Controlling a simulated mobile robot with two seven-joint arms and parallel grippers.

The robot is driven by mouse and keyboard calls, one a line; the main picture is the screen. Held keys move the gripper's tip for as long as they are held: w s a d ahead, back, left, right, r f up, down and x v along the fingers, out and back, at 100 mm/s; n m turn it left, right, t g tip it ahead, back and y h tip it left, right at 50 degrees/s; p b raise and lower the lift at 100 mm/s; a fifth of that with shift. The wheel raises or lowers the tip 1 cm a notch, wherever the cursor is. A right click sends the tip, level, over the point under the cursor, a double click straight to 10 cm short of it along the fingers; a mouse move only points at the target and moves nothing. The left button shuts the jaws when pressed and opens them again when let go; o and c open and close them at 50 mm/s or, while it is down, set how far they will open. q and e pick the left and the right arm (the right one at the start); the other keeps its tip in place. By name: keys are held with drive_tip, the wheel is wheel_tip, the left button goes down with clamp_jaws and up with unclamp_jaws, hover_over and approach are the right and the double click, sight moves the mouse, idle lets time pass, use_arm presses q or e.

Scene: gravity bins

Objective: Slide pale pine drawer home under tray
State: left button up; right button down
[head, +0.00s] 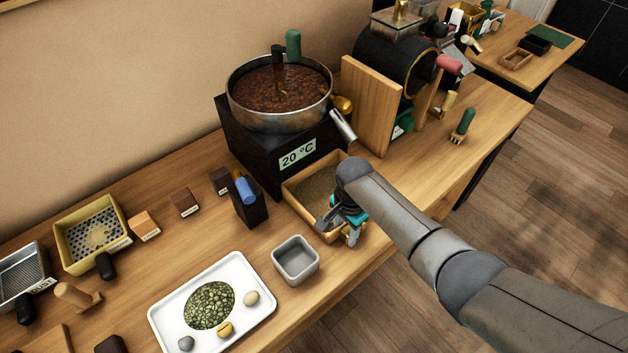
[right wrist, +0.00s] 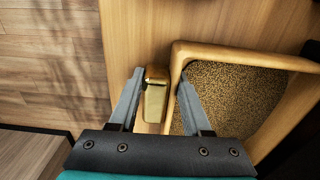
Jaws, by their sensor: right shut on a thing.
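The pale pine drawer (head: 291,196) holds tan granular matter and sticks out in front of the black base under the round steel tray (head: 236,111) of dark brown beans. Its rim also shows in the right wrist view (right wrist: 235,55). My right gripper (head: 334,216) is at the drawer's near end. In the right wrist view the jaws (right wrist: 155,90) straddle the drawer's brass pull (right wrist: 155,98) and front edge; one finger reaches over the wall. The exact contact is partly hidden. The drawer's rear is hidden in the head view. My left gripper is not in view.
A grey square cup (head: 295,262) and a white tray (head: 168,325) stand left of the drawer. A black holder (head: 250,209) with a blue-handled tool is close on its left. A wooden panel (head: 369,108) stands to the right. The counter's front edge is close.

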drive_tip(key=shift+w+a+b, duration=0.6)
drive_tip(key=shift+w+a, duration=0.05)
drive_tip(key=shift+w, duration=0.15)
drive_tip(key=shift+w, duration=0.1)
drive_tip(key=shift+w+a+b, duration=1.35)
drive_tip(key=shift+w+b, duration=0.3)
drive_tip(key=shift+b, duration=0.5)
drive_tip(key=shift+s+d+p, duration=0.15)
drive_tip(key=shift+s+p, duration=0.1)
drive_tip(key=shift+p, duration=0.4)
idle(0.3)
drive_tip(key=shift+c, duration=1.4)
unclamp_jaws()
drive_tip(key=shift+s, duration=0.1)
